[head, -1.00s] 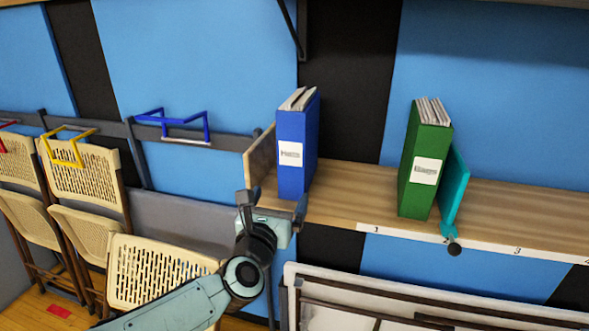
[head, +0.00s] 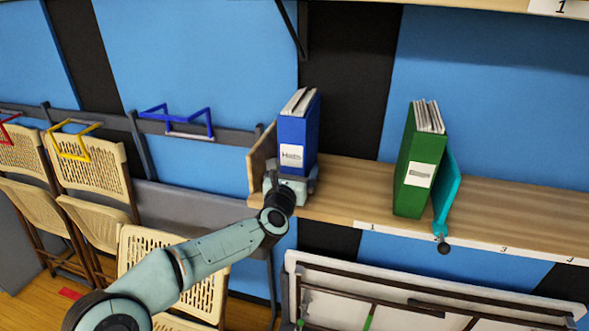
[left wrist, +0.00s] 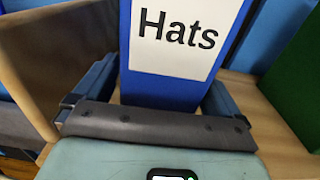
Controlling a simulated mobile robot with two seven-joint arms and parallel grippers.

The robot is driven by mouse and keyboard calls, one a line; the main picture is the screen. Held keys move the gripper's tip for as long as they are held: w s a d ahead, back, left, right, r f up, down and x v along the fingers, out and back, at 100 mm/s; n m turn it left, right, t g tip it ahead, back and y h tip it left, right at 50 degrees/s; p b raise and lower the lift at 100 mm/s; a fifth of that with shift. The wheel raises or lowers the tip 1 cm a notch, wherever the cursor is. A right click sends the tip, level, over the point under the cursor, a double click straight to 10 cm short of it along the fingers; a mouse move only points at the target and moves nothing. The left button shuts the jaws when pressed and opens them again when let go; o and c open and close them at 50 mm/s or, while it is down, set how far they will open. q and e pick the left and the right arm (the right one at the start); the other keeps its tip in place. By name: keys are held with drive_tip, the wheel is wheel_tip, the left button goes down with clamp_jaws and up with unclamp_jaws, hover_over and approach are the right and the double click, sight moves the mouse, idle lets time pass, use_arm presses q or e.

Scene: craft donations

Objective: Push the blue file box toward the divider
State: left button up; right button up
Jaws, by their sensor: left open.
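The blue file box (head: 298,135), with a white "Hats" label, stands upright on the wooden shelf near its left end panel. It fills the middle of the left wrist view (left wrist: 165,85). My left gripper (head: 291,182) is at the lower front of the box. Its open fingers sit on either side of the box's lower part; I cannot tell whether they touch it. The teal divider (head: 446,192) stands farther right on the shelf, with a dark knob at its front edge. A green file box (head: 420,160) stands against its left side. My right gripper is not in view.
The shelf (head: 350,185) is clear between the blue and green boxes. A wooden end panel (head: 262,158) stands close left of the blue box. Folding chairs (head: 85,170) hang or stand at the left. Folded table frames (head: 420,300) lean below the shelf.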

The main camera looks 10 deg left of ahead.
use_arm(q)
drive_tip(key=shift+s, duration=0.1)
drive_tip(key=c, duration=1.1)
drive_tip(key=shift+s+d, duration=0.15)
drive_tip(key=shift+d, duration=3.5)
drive_tip(key=shift+s+d, duration=0.1)
drive_tip(key=shift+d, duration=3.5)
drive_tip(key=shift+s+d+p, duration=0.1)
drive_tip(key=shift+d+p, duration=0.25)
drive_tip(key=shift+d, duration=2.65)
drive_tip(key=o, duration=0.9)
